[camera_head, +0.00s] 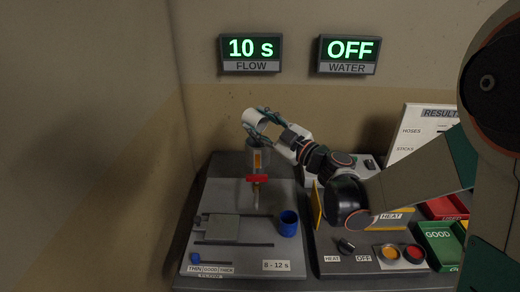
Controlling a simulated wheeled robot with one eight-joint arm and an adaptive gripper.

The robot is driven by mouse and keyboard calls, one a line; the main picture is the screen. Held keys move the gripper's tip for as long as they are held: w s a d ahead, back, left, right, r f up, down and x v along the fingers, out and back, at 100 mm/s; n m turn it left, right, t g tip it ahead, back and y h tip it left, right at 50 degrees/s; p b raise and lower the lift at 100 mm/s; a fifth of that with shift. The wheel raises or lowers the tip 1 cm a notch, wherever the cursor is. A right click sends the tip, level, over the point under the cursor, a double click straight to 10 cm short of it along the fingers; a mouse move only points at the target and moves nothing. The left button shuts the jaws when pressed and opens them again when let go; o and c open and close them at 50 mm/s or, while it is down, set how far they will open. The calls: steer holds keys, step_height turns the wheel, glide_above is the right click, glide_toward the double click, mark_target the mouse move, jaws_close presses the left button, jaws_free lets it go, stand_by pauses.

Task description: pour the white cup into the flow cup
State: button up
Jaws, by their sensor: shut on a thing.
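My gripper (262,114) is shut on the white cup (252,119) and holds it tilted on its side, above the flow cup. The flow cup (258,160) is a clear upright vessel with an amber content in its middle and a red fitting (258,178) below it. It stands over the back of the grey bench. Whether liquid is leaving the white cup, and whether the two cups touch, I cannot tell.
The wall displays read "10 s" FLOW (251,54) and "OFF" WATER (348,54). A heat panel (345,262) with a knob and buttons lies to the right. Red (445,207) and green (440,245) bins stand further right. A grey slider plate (222,228) lies on the bench.

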steer(key=shift+f+t+y+b, duration=0.25)
steer(key=shift+t+y+b, duration=0.05)
steer(key=shift+b, duration=0.45)
steer(key=shift+r, duration=0.2)
steer(key=r+p, duration=0.1)
steer(key=p, duration=0.2)
steer(key=shift+a+g+h+p, duration=0.1)
steer(key=shift+g+h+p, duration=0.5)
steer(key=shift+p, duration=0.15)
steer(key=shift+w+a+f+g+h+p, duration=0.15)
steer(key=shift+g+h+p, duration=0.15)
steer(key=shift+p, duration=0.2)
steer(key=shift+f, duration=0.3)
